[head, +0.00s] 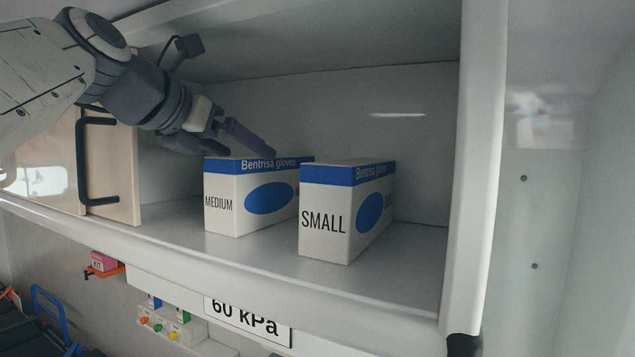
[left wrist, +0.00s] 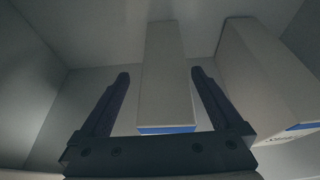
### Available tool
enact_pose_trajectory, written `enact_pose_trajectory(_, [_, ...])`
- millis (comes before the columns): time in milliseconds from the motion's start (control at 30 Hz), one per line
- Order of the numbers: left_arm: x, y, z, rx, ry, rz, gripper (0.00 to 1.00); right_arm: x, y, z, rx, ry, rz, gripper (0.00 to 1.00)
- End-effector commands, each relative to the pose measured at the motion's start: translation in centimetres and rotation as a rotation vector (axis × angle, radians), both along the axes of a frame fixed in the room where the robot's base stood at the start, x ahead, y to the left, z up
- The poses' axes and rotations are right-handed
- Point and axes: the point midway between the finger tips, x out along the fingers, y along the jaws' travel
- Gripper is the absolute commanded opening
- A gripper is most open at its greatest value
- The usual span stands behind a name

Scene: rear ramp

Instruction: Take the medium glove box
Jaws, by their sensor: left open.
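The medium glove box (head: 222,205) is white with a blue band and the word MEDIUM, standing upright in the open cabinet. My left gripper (head: 250,152) is open at the top of this box, reaching in from the upper left. In the left wrist view, the medium box (left wrist: 165,75) shows between the two spread fingers, with a gap visible beside each finger. I cannot tell how deep the fingers reach along its sides. My right gripper is not in view.
A similar box marked SMALL (head: 325,225) stands just right of the medium box, and also shows in the left wrist view (left wrist: 262,75). The cabinet's side wall (head: 478,150) is at the right. A panel with a black handle (head: 82,165) is at the left. The shelf's right part is free.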

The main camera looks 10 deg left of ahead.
Motion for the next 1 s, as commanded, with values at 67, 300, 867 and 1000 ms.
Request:
enact_pose_trajectory(67, [1.2, -0.6, -0.5, 0.001, 0.004, -0.002, 1.0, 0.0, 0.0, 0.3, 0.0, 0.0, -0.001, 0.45])
enact_pose_trajectory(300, [2.3, -0.7, -1.1, 0.004, 0.001, 0.014, 1.0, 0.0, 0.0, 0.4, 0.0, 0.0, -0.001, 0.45])
enact_pose_trajectory(867, [1.6, 0.1, -1.0, -0.005, 0.002, 0.0, 0.0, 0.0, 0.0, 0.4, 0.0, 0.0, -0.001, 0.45])
enact_pose_trajectory(1000, [1.4, 0.5, -1.0, -0.007, 0.005, 0.0, 0.0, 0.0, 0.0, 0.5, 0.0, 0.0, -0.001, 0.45])
